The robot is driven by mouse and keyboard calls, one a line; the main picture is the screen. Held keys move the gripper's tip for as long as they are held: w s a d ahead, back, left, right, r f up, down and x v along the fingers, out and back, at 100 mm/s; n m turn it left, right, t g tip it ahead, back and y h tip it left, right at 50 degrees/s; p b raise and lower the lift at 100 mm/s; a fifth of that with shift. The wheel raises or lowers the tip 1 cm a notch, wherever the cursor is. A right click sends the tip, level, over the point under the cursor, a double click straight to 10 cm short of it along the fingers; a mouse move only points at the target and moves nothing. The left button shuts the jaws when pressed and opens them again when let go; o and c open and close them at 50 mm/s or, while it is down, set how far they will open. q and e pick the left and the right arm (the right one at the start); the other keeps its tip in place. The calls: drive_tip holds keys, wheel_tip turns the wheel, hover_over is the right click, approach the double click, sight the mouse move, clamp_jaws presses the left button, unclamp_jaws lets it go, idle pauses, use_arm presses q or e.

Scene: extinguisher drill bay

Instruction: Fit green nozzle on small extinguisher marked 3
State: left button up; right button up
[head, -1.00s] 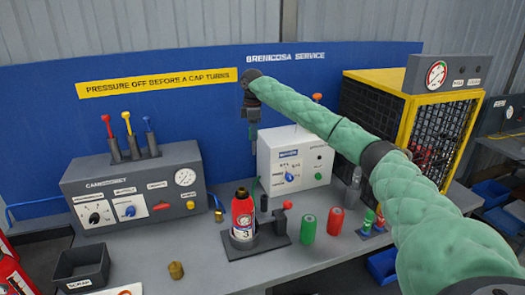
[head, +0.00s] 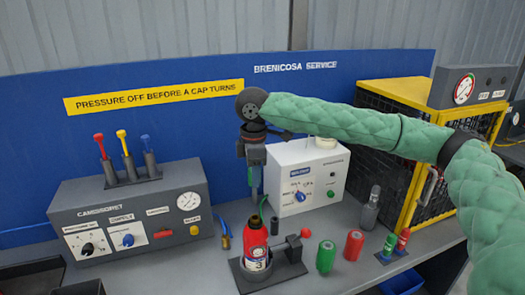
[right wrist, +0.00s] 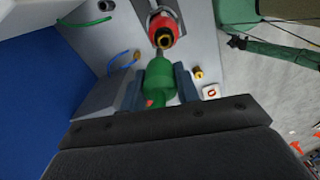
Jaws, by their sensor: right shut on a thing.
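The small red extinguisher (head: 255,248) marked 3 stands upright in a dark holder (head: 290,270) on the bench. Its open neck faces up and shows as a dark and brass ring in the right wrist view (right wrist: 163,38). My right gripper (head: 256,188) points down above the extinguisher, apart from it. It is shut on the green nozzle (right wrist: 157,83), which sits between the two blue-grey fingers. In the head view the nozzle is mostly hidden by the fingers. My left gripper is not in view.
A green cylinder (head: 326,257) and a red cylinder (head: 354,245) stand right of the holder. Behind are a white control box (head: 320,180) and, to the left, a grey panel (head: 130,215) with levers. A yellow-framed cage (head: 410,160) stands at the right.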

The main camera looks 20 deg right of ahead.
drive_tip(key=shift+s+a+m, duration=0.2)
drive_tip(key=shift+s+m, duration=0.15)
drive_tip(key=shift+m, duration=0.25)
drive_tip(key=shift+s+r+m, duration=0.1)
drive_tip(key=shift+s+m, duration=0.05)
drive_tip(key=shift+m, duration=0.35)
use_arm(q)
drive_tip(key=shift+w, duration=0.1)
use_arm(e)
drive_tip(key=shift+d, duration=0.1)
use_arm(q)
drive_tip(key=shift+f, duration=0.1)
use_arm(e)
drive_tip(key=shift+f, duration=0.25)
drive_tip(key=shift+f+b, duration=0.35)
drive_tip(key=shift+b, duration=0.2)
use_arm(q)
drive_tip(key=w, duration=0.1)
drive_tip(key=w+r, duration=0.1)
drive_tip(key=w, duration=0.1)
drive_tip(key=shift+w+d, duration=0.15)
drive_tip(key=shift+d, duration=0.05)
use_arm(e)
drive_tip(key=shift+f, duration=0.2)
use_arm(q)
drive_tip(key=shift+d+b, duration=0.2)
drive_tip(key=shift+b, duration=0.2)
use_arm(e)
drive_tip(key=shift+f, duration=0.2)
